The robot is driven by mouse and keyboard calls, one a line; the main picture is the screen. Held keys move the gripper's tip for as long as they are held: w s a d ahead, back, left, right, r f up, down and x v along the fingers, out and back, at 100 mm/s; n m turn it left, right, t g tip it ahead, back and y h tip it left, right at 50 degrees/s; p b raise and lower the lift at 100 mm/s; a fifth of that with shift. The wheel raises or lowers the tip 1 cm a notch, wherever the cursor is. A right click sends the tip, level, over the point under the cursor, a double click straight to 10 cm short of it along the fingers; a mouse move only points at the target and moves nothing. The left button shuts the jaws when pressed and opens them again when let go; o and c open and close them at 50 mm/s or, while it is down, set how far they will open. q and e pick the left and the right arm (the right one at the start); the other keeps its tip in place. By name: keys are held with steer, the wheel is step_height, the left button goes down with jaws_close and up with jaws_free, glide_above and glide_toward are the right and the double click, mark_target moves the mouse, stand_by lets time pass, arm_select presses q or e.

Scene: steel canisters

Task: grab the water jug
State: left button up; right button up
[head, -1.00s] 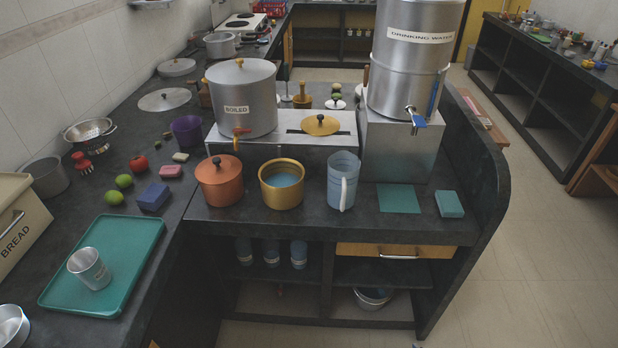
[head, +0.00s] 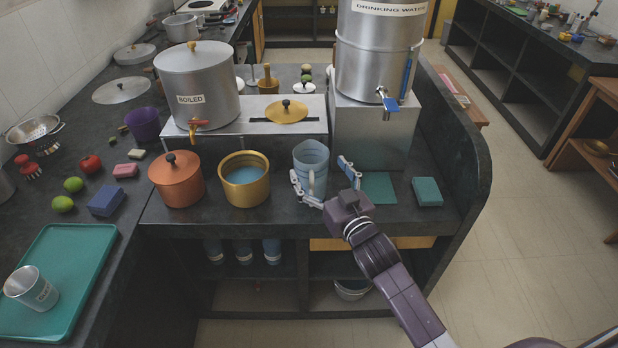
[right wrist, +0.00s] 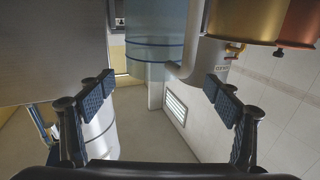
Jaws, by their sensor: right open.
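The water jug (head: 311,158) is a translucent blue jug with a pale handle on its front side. It stands upright on the dark counter, right of the gold pot. In the right wrist view the blue jug (right wrist: 153,45) shows at the top, beyond and between the fingertips. My right gripper (head: 325,181) is open. In the head view one finger is at the jug's left front and the other is to its right. I see no finger closed on it. The gripper's open fingers also show in the right wrist view (right wrist: 160,98). My left gripper is out of view.
A gold pot (head: 245,189) and an orange lidded pot (head: 178,185) stand left of the jug. A steel drinking-water dispenser (head: 378,60) stands behind right on a metal box. A teal mat (head: 379,187) and teal sponge (head: 427,191) lie right of the gripper.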

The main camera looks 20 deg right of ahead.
mark_target(313, 155)
steer(key=w+p, duration=0.1)
steer(key=w, duration=0.4)
steer(key=shift+d+r, duration=0.1)
steer(key=shift+w, duration=0.3)
steer(key=c, duration=2)
steer(key=shift+c, duration=0.9)
steer(key=shift+r, duration=0.1)
